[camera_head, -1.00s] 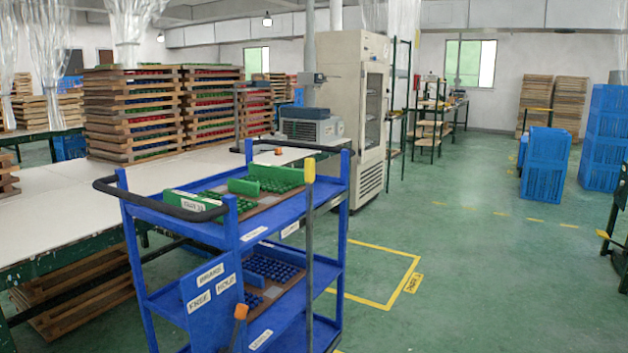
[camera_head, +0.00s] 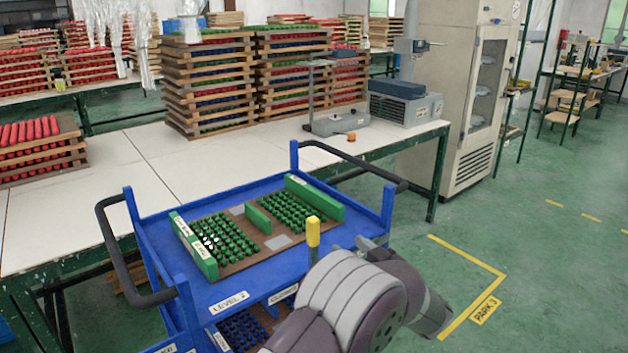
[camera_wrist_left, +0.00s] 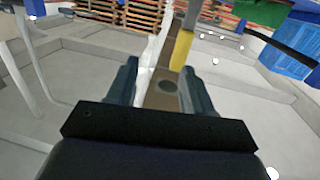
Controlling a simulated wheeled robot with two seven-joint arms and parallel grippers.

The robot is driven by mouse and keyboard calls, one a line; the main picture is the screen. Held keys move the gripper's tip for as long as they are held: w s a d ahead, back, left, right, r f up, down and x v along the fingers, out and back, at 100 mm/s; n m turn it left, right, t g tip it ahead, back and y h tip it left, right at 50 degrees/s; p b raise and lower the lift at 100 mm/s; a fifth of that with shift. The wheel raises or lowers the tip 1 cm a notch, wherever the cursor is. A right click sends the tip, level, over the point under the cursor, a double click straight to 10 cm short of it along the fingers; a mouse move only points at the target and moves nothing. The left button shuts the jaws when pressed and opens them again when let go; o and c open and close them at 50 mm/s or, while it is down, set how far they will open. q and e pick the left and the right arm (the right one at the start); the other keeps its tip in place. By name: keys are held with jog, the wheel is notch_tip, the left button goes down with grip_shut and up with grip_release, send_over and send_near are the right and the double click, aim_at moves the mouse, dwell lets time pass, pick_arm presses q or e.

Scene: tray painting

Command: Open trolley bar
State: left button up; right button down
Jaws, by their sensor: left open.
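The trolley bar with its yellow top (camera_head: 313,231) stands upright at the near side of the blue trolley (camera_head: 262,288) in the head view. In the left wrist view the yellow part (camera_wrist_left: 181,50) is close by the tip of the right-hand finger; I cannot tell if they touch. My left gripper (camera_wrist_left: 158,75) is open, with nothing clearly held between its fingers. In the head view my left arm covers the lower bar and part of the trolley; a grey tip of the gripper (camera_head: 370,243) shows right of the yellow top. My right gripper is not in view.
A tray of green pieces (camera_head: 270,243) lies on the trolley's top shelf. Black handles (camera_head: 112,232) stick out at both ends. A white table (camera_head: 100,190) with stacked trays stands behind.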

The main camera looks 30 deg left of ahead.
aim_at(308, 223)
pick_arm(q)
jog(key=w+a, duration=0.1)
jog(key=a, duration=0.3)
jog(key=w+a+n+g+y, duration=0.1)
jog(key=a, duration=0.3)
jog(key=a+r+g, duration=0.1)
jog(key=a, duration=0.3)
jog(key=shift+w+a+b, duration=0.15)
jog(key=shift+w+b, duration=0.15)
jog(key=shift+w, duration=0.1)
grip_shut()
